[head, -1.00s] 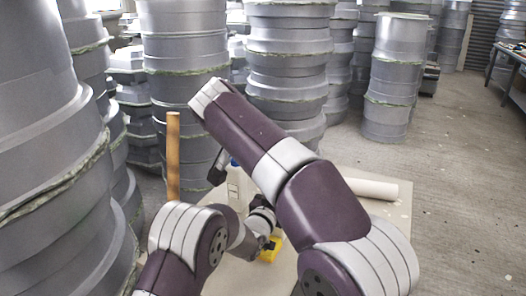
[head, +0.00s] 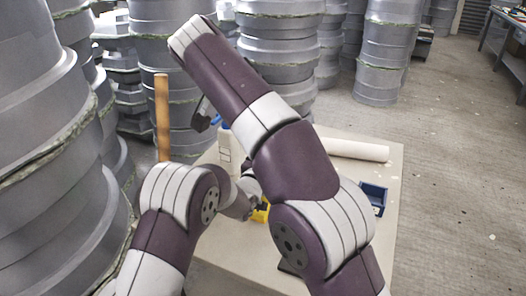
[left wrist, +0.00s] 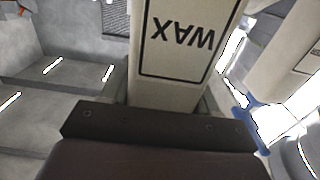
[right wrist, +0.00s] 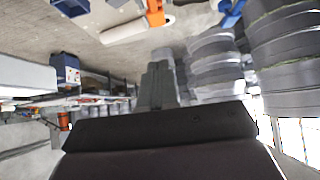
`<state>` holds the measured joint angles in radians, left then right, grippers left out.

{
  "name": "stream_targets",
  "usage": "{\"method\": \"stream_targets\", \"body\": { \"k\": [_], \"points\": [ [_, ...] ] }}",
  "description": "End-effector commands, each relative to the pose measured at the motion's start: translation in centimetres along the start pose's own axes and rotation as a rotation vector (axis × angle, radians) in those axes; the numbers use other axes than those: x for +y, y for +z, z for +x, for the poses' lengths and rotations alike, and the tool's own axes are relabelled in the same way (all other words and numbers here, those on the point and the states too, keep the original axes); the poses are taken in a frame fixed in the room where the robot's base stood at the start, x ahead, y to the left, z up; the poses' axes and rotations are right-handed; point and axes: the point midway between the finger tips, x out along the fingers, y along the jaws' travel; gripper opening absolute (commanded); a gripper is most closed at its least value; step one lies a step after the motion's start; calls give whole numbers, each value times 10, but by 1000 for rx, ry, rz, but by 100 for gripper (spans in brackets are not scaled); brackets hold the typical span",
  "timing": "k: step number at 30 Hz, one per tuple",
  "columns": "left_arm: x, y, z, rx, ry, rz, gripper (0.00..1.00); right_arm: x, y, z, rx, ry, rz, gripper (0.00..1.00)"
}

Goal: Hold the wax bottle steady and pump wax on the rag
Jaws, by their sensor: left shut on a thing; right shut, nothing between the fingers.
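The wax bottle (head: 227,152) is cream-white with a blue pump top (head: 217,120) and stands upright on the table, partly behind my arms. In the left wrist view its label (left wrist: 180,45) reads WAX upside down. My left gripper (left wrist: 160,108) is shut on this bottle. In the head view my forearm hides most of that grip. My right gripper (head: 203,113) is shut and empty, close beside the pump top; I cannot tell if they touch. It also shows shut in the right wrist view (right wrist: 158,88). I cannot make out a rag for certain.
A yellow object (head: 261,212), partly hidden, sits on the table (head: 235,262). A blue bin (head: 374,197) and a pale roll (head: 355,150) lie to the right. A wooden post (head: 161,115) and stacked grey moulds (head: 35,150) crowd the left and back.

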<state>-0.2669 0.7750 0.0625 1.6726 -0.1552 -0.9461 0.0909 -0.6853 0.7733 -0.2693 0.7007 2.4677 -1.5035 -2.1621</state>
Motion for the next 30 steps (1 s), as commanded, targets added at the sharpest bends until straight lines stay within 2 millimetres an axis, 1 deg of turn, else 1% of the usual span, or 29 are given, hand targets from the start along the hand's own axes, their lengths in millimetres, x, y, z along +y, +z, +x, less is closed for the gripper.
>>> {"method": "stream_targets", "body": {
  "k": [8,11,14,25,30],
  "points": [
    [0,1,0,-1,0,0,22,1,1,1,-5,7,-11,0],
    [0,1,0,-1,0,0,22,1,1,8,-5,8,-11,0],
    [0,1,0,-1,0,0,22,2,2,24,-6,10,-11,0],
    [0,1,0,-1,0,0,22,3,2,104,-7,10,-11,0],
    [0,1,0,-2,0,-1,22,3,22,120,-6,8,-13,0]
  ]
}}
